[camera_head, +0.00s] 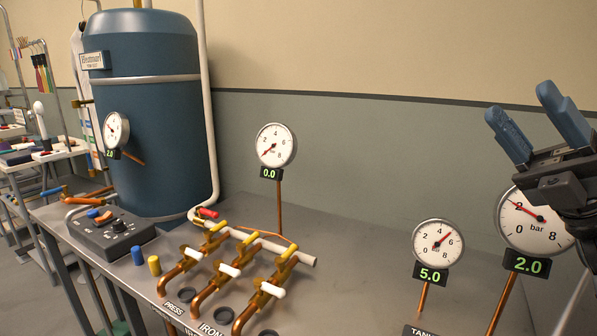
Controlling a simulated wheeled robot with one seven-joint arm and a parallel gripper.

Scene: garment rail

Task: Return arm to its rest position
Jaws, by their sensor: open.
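My gripper (535,122) is at the upper right of the head view, raised above the bench in front of the grey-green wall. Its two blue fingers point up and to the left and stand apart, with nothing between them. Its dark wrist is close to the large gauge (536,222) reading 2.0 and overlaps its right edge in the picture. The rest of the arm is cut off by the right edge of the frame.
A grey bench (350,290) carries copper valves with yellow and white handles (230,270), a gauge reading 0.0 (275,145) and one reading 5.0 (438,240). A tall blue tank (150,120) and a dark control box (112,232) stand left.

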